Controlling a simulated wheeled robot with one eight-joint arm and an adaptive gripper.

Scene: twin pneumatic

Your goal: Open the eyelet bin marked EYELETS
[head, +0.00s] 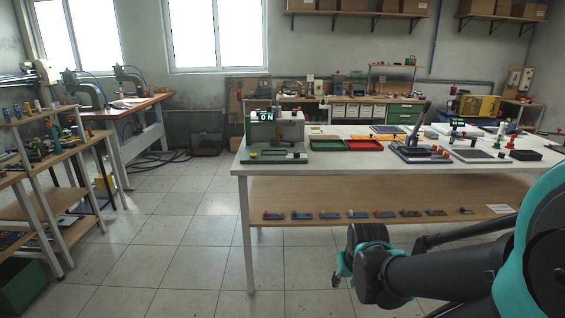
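No label reading EYELETS is legible in the head view, so I cannot tell which container is the eyelet bin. A row of small white-fronted bins or drawers (353,111) sits in the far bench, too small to read. On the near white table are an open green tray (326,144) and an open red tray (363,145). My gripper (342,272) is at the lower centre right, in front of the table and below its top, apart from all of these. Its fingers are small and partly hidden by my arm, so its opening is unclear.
The white table (420,164) carries a machine with an ON display (277,130) and a dark fixture (418,152). Its lower shelf (330,195) holds several small parts. A wooden rack (40,165) and a press bench (135,105) stand left. The tiled floor (190,215) between is clear.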

